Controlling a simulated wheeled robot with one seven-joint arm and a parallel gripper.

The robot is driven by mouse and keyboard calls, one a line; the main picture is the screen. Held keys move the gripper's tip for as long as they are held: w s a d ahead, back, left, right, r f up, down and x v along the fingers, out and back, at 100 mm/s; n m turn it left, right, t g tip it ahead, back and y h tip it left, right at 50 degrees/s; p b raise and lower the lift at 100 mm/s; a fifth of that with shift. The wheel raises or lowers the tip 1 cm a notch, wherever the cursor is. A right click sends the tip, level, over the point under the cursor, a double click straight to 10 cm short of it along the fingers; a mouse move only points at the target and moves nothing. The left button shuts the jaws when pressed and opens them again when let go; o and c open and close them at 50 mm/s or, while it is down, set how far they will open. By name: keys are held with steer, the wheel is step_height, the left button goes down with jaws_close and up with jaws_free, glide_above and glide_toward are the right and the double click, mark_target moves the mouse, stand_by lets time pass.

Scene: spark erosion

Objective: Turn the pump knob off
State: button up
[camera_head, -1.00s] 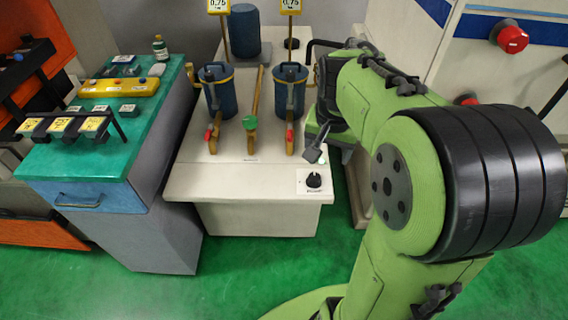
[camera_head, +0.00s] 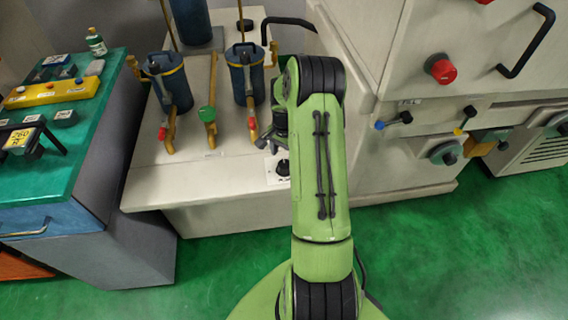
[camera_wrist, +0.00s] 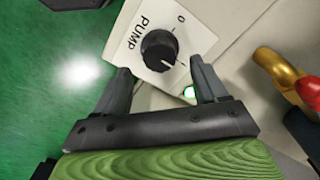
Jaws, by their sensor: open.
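The pump knob (camera_wrist: 160,50) is a round black knob on a white plate marked PUMP (camera_wrist: 137,33), with 0 and I marks. In the wrist view its white pointer line is turned toward the I mark, and a small green light (camera_wrist: 189,92) glows beside the plate. My gripper (camera_wrist: 162,80) is open and empty, its two dark fingers apart. The knob lies just beyond and between the fingertips, and I see no contact. In the head view the knob (camera_head: 283,167) shows at the front right of the white bench, partly beside my arm.
Two blue filter canisters (camera_head: 245,78) with red-handled valves stand on the white bench (camera_head: 150,185). A green-topped cabinet (camera_head: 85,150) is at left. A large machine with a red button (camera_head: 440,69) stands at right. Green floor is open in front.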

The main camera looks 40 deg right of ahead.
mark_target(284, 163)
step_height(284, 163, down, 4)
steer(key=shift+r+b, duration=0.1)
steer(key=shift+b, duration=0.2)
steer(key=c, duration=1.1)
steer(key=shift+o, duration=0.2)
